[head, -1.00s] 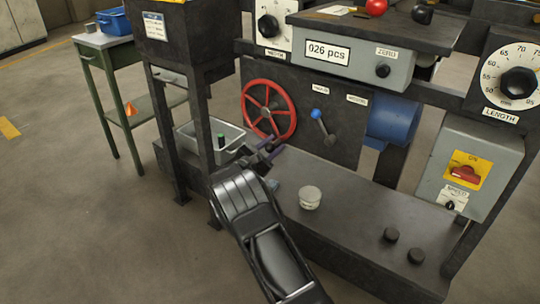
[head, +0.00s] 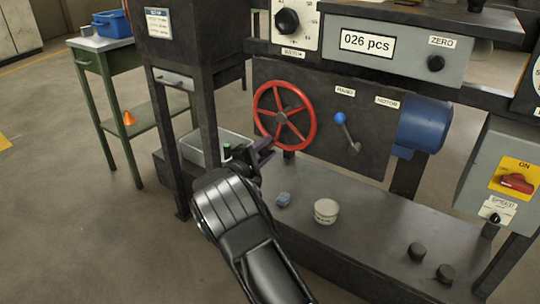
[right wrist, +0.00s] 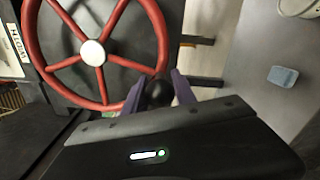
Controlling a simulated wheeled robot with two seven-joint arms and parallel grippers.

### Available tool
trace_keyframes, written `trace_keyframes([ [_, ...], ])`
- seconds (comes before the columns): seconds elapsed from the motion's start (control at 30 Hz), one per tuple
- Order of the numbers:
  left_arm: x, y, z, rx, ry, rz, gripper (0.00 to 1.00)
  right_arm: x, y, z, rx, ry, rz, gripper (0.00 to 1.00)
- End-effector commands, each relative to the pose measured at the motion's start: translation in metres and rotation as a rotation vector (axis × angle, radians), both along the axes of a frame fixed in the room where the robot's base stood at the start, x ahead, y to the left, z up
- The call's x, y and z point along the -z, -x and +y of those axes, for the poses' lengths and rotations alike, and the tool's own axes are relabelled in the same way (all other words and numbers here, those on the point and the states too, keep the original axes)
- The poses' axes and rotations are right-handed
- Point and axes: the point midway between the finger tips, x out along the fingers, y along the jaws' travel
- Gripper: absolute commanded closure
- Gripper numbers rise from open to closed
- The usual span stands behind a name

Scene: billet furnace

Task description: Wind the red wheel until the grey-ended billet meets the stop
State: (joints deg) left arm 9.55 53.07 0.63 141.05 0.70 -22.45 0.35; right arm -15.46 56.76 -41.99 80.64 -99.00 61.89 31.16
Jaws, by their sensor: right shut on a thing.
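The red wheel (head: 284,115) is a spoked handwheel on the dark front panel of the machine; it also fills the upper left of the right wrist view (right wrist: 95,52). In the head view my gripper and wrist hide the knob. My left gripper is out of view. I cannot make out the grey-ended billet or the stop in these frames.
A blue-knobbed lever (head: 345,130) and a blue motor (head: 424,126) sit right of the wheel. A white pot (head: 326,211), a blue block (head: 283,199) and two dark pucks lie on the lower shelf (head: 370,235). A grey bin (head: 205,146) stands behind my wrist.

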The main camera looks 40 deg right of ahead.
Motion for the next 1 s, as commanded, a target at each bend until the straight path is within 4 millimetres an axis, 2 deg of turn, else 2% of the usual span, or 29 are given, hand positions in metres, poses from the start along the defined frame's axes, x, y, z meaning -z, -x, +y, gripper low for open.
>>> trace_keyframes([
  [0.2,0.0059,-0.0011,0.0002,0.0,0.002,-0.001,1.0,-0.0006,-0.0066,0.0035,-0.004,-0.02,-0.054,1.0],
  [0.6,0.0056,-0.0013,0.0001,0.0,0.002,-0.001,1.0,-0.0018,-0.0071,0.0036,-0.003,-0.021,-0.06,1.0],
  [0.63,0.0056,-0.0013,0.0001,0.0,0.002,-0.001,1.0,-0.0018,-0.0071,0.0036,-0.003,-0.021,-0.06,0.66],
  [0.87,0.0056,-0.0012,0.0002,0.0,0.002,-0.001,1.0,-0.002,-0.0064,0.0027,-0.002,-0.019,-0.059,0.47],
  [1.0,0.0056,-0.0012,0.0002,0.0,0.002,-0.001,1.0,-0.002,-0.0061,0.0023,-0.001,-0.019,-0.059,0.47],
])
